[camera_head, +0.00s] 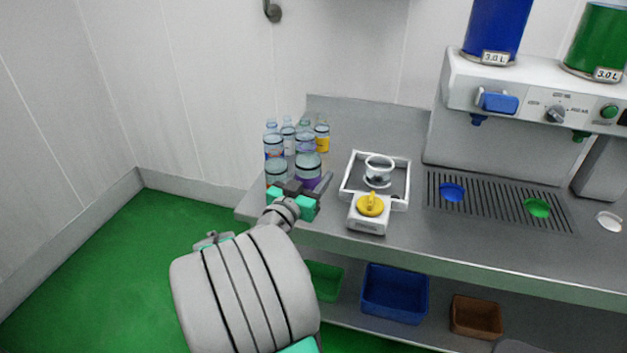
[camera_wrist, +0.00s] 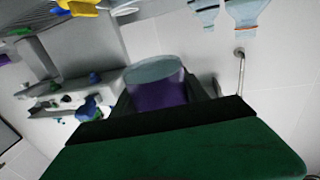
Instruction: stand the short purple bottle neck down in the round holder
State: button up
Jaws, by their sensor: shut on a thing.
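The short purple bottle (camera_head: 308,182) is at the left end of the counter, in front of other clear bottles. My gripper (camera_head: 306,190) is shut on it. In the wrist view the bottle (camera_wrist: 158,95) sits between my fingers, with its flat grey-blue round end showing and purple side below. Its neck is hidden there, and its lower part is behind my gripper in the head view. The round holder (camera_head: 379,163) is a white ring on a stand in a square white tray (camera_head: 405,188), to the right of my gripper. The ring looks empty.
Several bottles, one with a yellow label (camera_head: 322,141), stand close behind my gripper. A white box with a yellow knob (camera_head: 370,206) stands in front of the tray. A dispenser (camera_head: 520,140) and drip grate (camera_head: 490,202) are at the right.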

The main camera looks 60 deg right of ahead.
aim_at(313, 151)
notch_tip(313, 151, up, 7)
jog(key=p, duration=0.3)
jog(key=shift+p, duration=0.3)
